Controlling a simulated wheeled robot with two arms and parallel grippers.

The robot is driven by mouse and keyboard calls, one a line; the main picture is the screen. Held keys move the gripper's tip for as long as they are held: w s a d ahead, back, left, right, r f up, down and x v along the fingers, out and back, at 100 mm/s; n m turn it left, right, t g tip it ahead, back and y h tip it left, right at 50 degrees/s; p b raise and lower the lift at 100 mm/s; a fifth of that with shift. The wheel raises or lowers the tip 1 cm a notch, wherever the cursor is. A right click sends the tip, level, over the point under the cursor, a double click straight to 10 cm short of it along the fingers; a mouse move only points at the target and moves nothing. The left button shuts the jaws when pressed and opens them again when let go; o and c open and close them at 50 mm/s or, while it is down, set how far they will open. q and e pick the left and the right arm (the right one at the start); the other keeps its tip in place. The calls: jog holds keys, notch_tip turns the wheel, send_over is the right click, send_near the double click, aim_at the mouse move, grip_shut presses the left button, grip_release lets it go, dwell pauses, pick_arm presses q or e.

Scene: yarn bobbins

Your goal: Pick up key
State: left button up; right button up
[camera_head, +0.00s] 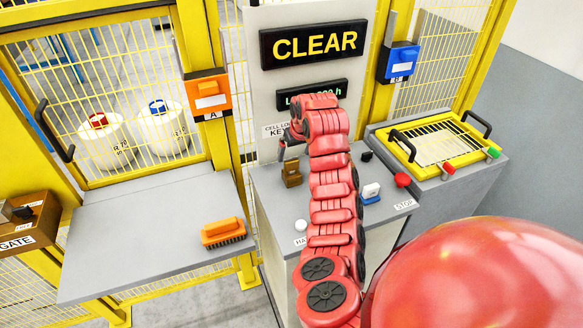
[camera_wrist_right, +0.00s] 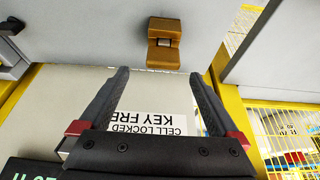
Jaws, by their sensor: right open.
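No plain key shape shows, so I cannot tell for sure which item is the key. A small brown block (camera_head: 291,173) stands on the grey console top; it also shows in the right wrist view (camera_wrist_right: 164,43), with a pale patch in its middle. My right gripper (camera_wrist_right: 160,76) is open and empty, its fingertips pointing toward the brown block with a gap between. In the head view the right gripper (camera_head: 283,147) is partly hidden by my red arm, above and behind the block. A small blue and white item (camera_head: 370,192) sits right of my arm. My left gripper is not in view.
A panel label reading CELL LOCKED KEY FREE (camera_wrist_right: 160,124) is behind the right fingers. A red button (camera_head: 402,180) and white knob (camera_head: 300,225) are on the console. An orange brush (camera_head: 223,233) lies on the left table (camera_head: 140,225). Yellow mesh fencing stands behind.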

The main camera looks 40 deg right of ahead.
aim_at(292, 161)
jog(key=shift+w+f, duration=0.1)
jog(key=shift+f, duration=0.1)
jog(key=p+x, duration=0.3)
jog(key=x, duration=0.1)
jog(key=shift+a+f, duration=0.2)
jog(key=shift+f, duration=0.55)
grip_shut()
